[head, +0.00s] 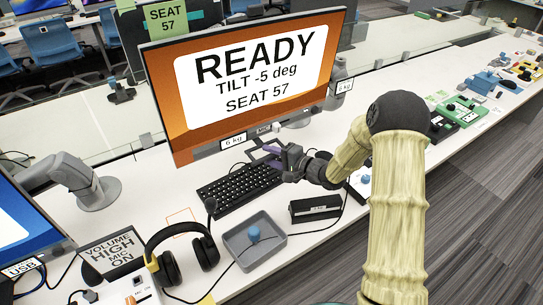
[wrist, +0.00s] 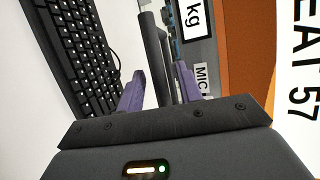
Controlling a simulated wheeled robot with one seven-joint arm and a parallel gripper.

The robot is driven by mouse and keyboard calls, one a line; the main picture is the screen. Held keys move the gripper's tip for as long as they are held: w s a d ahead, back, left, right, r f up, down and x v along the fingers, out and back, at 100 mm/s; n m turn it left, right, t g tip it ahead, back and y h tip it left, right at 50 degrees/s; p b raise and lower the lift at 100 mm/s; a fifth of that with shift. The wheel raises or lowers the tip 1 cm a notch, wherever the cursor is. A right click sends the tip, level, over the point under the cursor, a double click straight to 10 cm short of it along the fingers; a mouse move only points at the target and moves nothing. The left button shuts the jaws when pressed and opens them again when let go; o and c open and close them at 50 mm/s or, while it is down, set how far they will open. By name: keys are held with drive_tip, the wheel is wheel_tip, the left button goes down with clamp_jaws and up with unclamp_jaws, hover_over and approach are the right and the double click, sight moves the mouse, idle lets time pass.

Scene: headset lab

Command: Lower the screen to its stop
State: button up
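The screen (head: 245,75) is a large orange monitor at the back of the desk, reading READY, TILT -5 deg, SEAT 57. It stands raised above the desk, and its lower edge carries a "6 kg" label (head: 233,141). My gripper (head: 268,150) is just below the screen's lower edge, above the back right of the keyboard. In the wrist view its two purple fingers (wrist: 160,88) are apart, with dark upright bars (wrist: 152,50) showing between or beyond them. I cannot tell whether the fingers touch the bars. Part of the screen's edge (wrist: 242,50) shows at right.
A black keyboard (head: 240,188) lies under the screen. A grey tray (head: 253,240), headphones (head: 182,250) and a black box (head: 315,208) stand in front. A grey monitor arm (head: 85,180) is at left. Devices line the desk at far right.

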clamp_jaws()
drive_tip(key=shift+f, duration=0.15)
wheel_tip(320, 180, down, 4)
drive_tip(key=shift+f+b, duration=0.25)
drive_tip(key=shift+b, duration=0.4)
unclamp_jaws()
drive_tip(key=shift+r, duration=0.15)
drive_tip(key=shift+d, duration=0.1)
